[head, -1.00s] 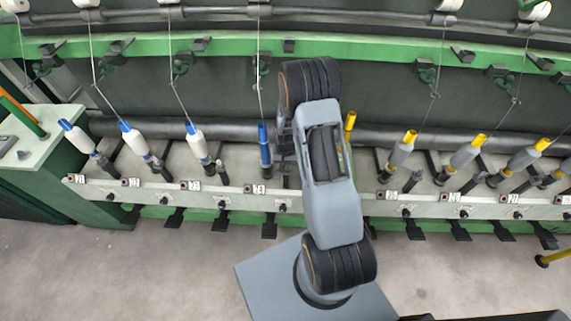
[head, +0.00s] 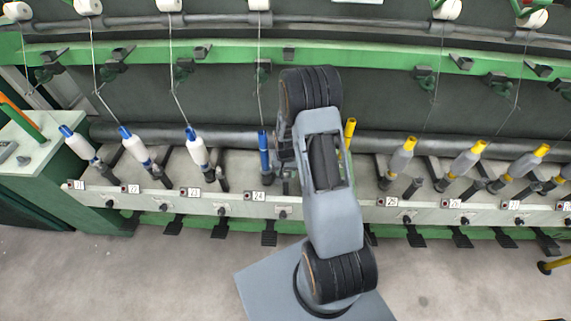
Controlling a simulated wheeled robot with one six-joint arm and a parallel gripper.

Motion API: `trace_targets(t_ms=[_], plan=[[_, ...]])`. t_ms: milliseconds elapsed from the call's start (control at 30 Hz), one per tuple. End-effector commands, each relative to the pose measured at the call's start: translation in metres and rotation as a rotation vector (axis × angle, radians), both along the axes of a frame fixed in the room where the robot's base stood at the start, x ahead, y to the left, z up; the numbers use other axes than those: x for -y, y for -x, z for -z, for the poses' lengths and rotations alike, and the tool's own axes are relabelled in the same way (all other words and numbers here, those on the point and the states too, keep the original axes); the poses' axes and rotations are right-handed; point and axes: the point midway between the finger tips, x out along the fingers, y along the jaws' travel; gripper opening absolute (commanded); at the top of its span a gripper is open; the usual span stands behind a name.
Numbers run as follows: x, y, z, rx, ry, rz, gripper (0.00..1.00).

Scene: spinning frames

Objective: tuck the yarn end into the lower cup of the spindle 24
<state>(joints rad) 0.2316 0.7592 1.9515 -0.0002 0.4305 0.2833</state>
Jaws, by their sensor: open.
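Spindle 24 carries a bare blue tube (head: 264,152), standing above the white label 24 (head: 259,196). A thin white yarn (head: 259,103) runs down from a white spool (head: 260,5) past a guide to about the top of the tube. Its end cannot be made out. The lower cup at the spindle's foot is too small and dark to tell apart. My gripper (head: 284,148) is open, close beside the tube on its right. It is mostly covered by my arm, and I cannot tell whether it touches the tube or the yarn.
White-wound bobbins (head: 197,148) stand to the left, and grey bobbins with yellow tops (head: 402,158) to the right. A yellow tube (head: 349,131) shows just right of my arm. A green rail (head: 390,54) with guides runs above. The floor (head: 130,270) in front is clear.

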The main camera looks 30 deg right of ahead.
Motion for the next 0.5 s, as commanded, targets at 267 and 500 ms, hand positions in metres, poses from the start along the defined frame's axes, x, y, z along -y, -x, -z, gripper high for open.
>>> trace_targets(t_ms=[267,500], plan=[[0.000,-0.001,-0.048,0.006,0.001,0.000,0.47],[0.000,-0.001,-0.095,0.004,0.001,0.000,0.47]])
